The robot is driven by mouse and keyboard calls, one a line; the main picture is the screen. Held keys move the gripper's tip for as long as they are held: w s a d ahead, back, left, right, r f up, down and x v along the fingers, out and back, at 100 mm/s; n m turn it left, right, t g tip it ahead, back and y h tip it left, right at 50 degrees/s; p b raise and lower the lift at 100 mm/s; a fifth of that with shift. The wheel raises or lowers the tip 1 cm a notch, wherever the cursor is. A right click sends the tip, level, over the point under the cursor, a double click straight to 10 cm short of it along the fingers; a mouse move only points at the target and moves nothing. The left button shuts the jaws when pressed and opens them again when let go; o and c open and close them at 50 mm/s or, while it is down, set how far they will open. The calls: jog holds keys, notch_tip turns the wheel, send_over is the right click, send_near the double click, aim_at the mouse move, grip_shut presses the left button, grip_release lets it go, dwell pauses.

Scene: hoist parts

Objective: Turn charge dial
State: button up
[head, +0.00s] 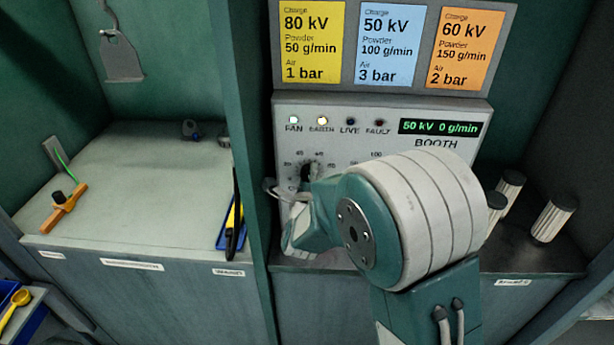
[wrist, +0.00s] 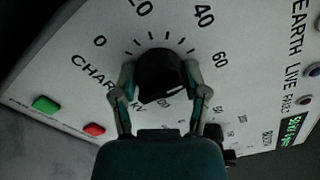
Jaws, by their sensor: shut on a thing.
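The charge dial (wrist: 162,75) is a round black knob on the pale booth panel, with number marks around it and the word CHARGE beside it. In the head view the dial (head: 308,170) shows only partly, at the panel's left side, behind my arm. My gripper (wrist: 165,92) has one finger on each side of the knob and is shut on it. In the head view my gripper (head: 290,190) is partly hidden by my wrist. The green display (head: 440,127) reads 50 kV 0 g/min.
Yellow, blue and orange setting cards (head: 390,48) hang above the panel. Green (wrist: 46,104) and red (wrist: 94,129) buttons sit near the dial. Pleated cylinders (head: 553,218) stand on the right shelf. An orange-handled tool (head: 64,208) lies on the left bench. A divider post (head: 245,150) stands left of the panel.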

jog(key=m, duration=0.6)
jog(key=shift+d+f, duration=0.1)
jog(key=shift+f, duration=0.25)
jog(key=m, duration=0.6)
jog(key=shift+m, duration=0.3)
jog(key=shift+r, duration=0.1)
jog(key=o, duration=1.2)
jog(key=shift+c, duration=0.2)
jog(key=shift+r, duration=0.1)
jog(key=s, duration=1.2)
jog(key=shift+a, duration=0.4)
